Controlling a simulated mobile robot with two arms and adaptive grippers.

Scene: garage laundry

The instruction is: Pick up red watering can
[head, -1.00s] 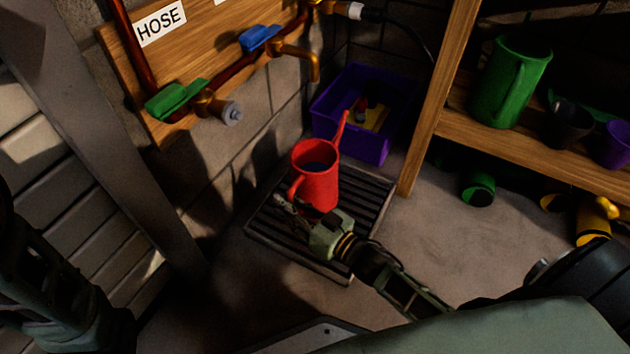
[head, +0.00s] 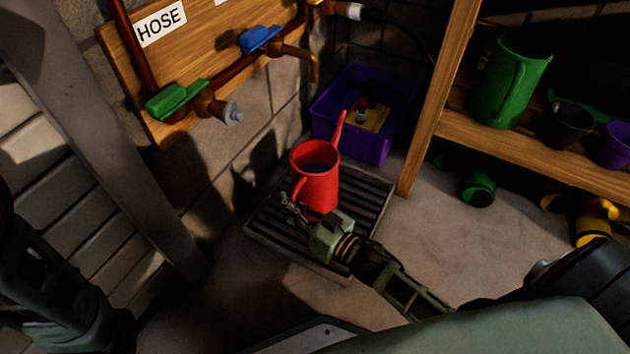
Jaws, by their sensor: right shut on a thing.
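The red watering can (head: 319,185) stands upright on the dark slatted drain grate (head: 368,222). Its spout points up and to the right, and its handle is on the near left side. Dark liquid or shadow shows inside its open top. My right gripper (head: 290,207) is at the can's lower left, by the handle, and is shut on it. The exact contact of the fingers is small and dark. On the left edge, part of my left arm shows dark; its gripper fingers cannot be made out.
A purple bin (head: 347,138) with small items stands behind the can. A wooden shelf (head: 530,153) at right holds a green jug (head: 511,82) and pots. Pipes with a green valve handle (head: 176,100) and a brass tap (head: 302,56) are on the wall above. Bare floor (head: 440,225) lies right of the grate.

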